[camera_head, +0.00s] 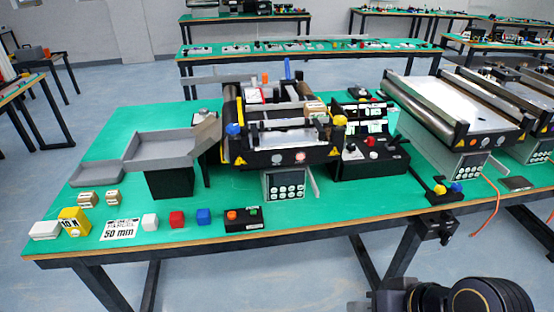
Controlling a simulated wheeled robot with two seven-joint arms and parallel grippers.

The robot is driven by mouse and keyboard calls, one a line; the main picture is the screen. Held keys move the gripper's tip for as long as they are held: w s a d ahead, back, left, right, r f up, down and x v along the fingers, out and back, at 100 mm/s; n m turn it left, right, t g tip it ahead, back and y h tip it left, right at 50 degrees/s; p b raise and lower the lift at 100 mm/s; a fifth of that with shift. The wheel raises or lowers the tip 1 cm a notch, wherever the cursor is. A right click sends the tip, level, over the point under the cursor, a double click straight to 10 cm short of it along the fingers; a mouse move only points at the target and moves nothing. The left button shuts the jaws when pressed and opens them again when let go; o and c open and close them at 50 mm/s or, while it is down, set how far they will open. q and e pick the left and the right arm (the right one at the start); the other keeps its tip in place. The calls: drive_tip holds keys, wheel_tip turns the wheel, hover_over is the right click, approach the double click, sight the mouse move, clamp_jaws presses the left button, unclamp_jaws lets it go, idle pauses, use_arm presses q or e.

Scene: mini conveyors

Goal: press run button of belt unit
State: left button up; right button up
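The belt unit (285,157) stands in the middle of the green table, with black side rails, rollers and small boxes on top. A keypad box (284,185) sits under its front. A small black button box (243,219) with an orange button (232,215) and a green button (253,211) lies at the front edge. A black control box (368,158) with a red knob (372,141) stands to the right. I cannot tell which button is labelled run. My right gripper (372,302) is at the bottom edge, apart from the table; its fingers are mostly hidden. My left gripper is out of view.
A second conveyor (455,105) stands at the right. White, red (177,219) and blue (204,215) cubes and a yellow block (75,221) line the front left. An orange cable (491,205) hangs off the front edge.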

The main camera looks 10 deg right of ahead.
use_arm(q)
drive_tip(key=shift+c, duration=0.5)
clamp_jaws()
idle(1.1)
